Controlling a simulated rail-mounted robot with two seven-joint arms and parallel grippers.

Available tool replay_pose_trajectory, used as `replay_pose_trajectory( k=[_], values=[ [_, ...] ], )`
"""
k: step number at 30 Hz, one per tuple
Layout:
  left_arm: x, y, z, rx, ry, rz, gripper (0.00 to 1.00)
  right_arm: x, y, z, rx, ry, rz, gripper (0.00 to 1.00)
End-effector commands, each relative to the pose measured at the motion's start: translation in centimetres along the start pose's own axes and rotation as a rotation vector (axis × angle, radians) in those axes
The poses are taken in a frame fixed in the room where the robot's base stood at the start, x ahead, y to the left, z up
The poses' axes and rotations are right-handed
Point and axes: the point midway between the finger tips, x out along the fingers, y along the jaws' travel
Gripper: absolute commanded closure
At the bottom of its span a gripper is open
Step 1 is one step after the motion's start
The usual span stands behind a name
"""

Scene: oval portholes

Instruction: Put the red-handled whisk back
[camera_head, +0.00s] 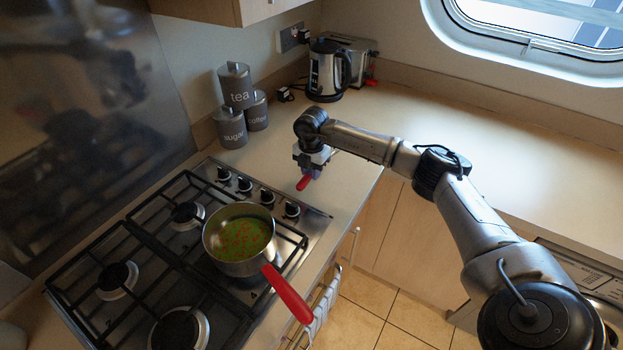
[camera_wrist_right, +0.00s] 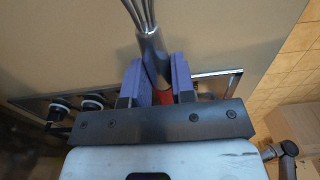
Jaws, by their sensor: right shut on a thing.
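My right gripper (camera_head: 312,171) is shut on the red-handled whisk, above the strip of counter just right of the hob knobs. The whisk's red handle (camera_head: 304,183) pokes out below the fingers in the head view. In the right wrist view the purple fingers (camera_wrist_right: 160,85) close around the whisk, with its steel neck and wires (camera_wrist_right: 150,40) reaching toward the top edge and a bit of red handle between the fingers. The whisk's wire end is hidden in the head view. My left gripper is not in view.
A saucepan (camera_head: 226,254) of green soup with red bits stands on the hob (camera_head: 130,240), its red handle jutting over the front edge. Tea, coffee and sugar canisters (camera_head: 236,88), a kettle (camera_head: 325,72) and a toaster (camera_head: 358,50) stand behind. The right-hand counter (camera_head: 480,130) is clear.

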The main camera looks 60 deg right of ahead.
Motion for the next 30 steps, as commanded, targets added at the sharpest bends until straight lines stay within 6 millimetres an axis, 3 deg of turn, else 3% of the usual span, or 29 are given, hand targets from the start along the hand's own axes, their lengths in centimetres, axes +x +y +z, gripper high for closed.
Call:
replay_pose_trajectory(
  k=[5,12,25,26,30],
  values=[
    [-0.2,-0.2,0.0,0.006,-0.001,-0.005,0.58,0.9,0.0,0.0,0.001,0.001,-0.002,1.00],
    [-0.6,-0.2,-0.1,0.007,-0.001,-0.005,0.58,3.8,0.0,0.0,0.000,0.001,-0.001,1.00],
    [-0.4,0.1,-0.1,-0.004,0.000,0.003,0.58,4.4,0.0,0.0,0.000,0.000,0.000,1.00],
    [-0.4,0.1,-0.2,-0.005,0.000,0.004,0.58,4.3,0.0,0.0,0.000,0.000,0.000,0.73],
    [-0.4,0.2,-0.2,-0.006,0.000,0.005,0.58,4.3,0.0,0.0,0.000,0.000,0.000,0.60]
  ],
)
